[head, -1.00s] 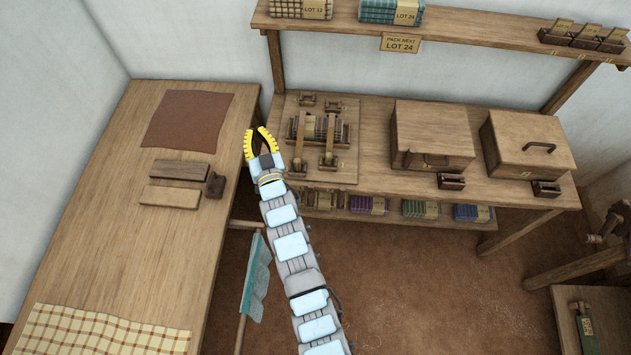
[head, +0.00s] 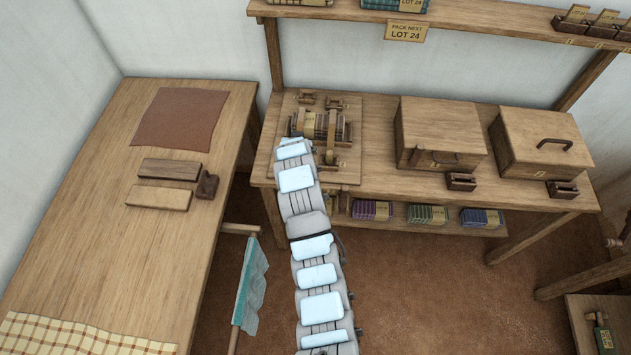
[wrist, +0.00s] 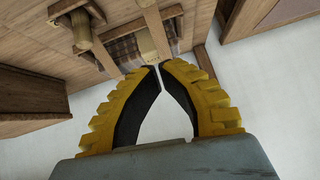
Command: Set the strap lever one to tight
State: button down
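The strap lever board (head: 345,174) lies on the bench at the back, with two upright wooden levers on it. The right lever (head: 331,138) shows in the head view. My arm hides most of the left lever and my gripper there. In the wrist view my gripper (wrist: 160,66) has yellow-backed, black-lined fingers, with tips almost together and a narrow gap between them. A wooden lever bar (wrist: 155,32) runs up from just beyond the tips. Contact with it cannot be told. The other lever, with a pale rounded part (wrist: 80,22), stands to the left.
Two wooden boxes (head: 438,130) (head: 545,140) stand right of the board. A shelf (head: 470,22) runs above, with a "PACK NEXT LOT 24" sign (head: 407,31). A table (head: 110,245) on the left holds cloths and wooden blocks. A teal cloth (head: 251,285) hangs beside my arm.

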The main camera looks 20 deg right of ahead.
jog(key=s+d+f+m+g+b, duration=0.2)
jog(key=s+d+f+g+b, duration=0.1)
jog(key=s+g, duration=0.1)
jog(key=shift+s+d+g, duration=0.25)
jog(key=shift+s+g, duration=0.15)
jog(key=shift+s, duration=0.5)
jog(key=shift+f, duration=0.2)
jog(key=shift+b+x, duration=0.45)
jog(key=shift+x, duration=3.9)
jog(key=shift+w+f, duration=0.1)
jog(key=shift+f, duration=0.45)
jog(key=shift+s+a+f, duration=0.15)
jog(key=shift+s+a, duration=1.1)
jog(key=shift+s, duration=0.2)
